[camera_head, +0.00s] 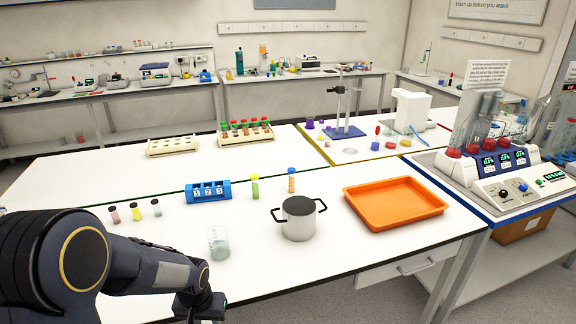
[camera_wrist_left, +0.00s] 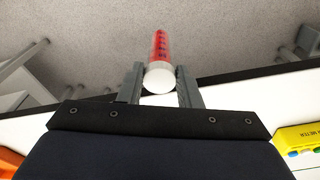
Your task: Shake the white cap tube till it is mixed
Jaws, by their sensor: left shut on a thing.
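In the left wrist view my left gripper (camera_wrist_left: 161,88) is shut on the white cap tube (camera_wrist_left: 160,46), one finger on each side. The tube's white cap (camera_wrist_left: 160,77) faces the camera and its body, with red contents and dark marks, points away over the grey floor. I cannot tell whether the contents are even. In the head view my left arm comes in at the lower left; its fingers and the tube do not show there. My right gripper is in neither view.
On the white bench stand a glass beaker (camera_head: 218,244), a steel pot (camera_head: 298,219), an orange tray (camera_head: 396,203), a blue numbered rack (camera_head: 208,192), two capped tubes and several small dark-capped vials. Wooden racks (camera_head: 246,133) stand farther back.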

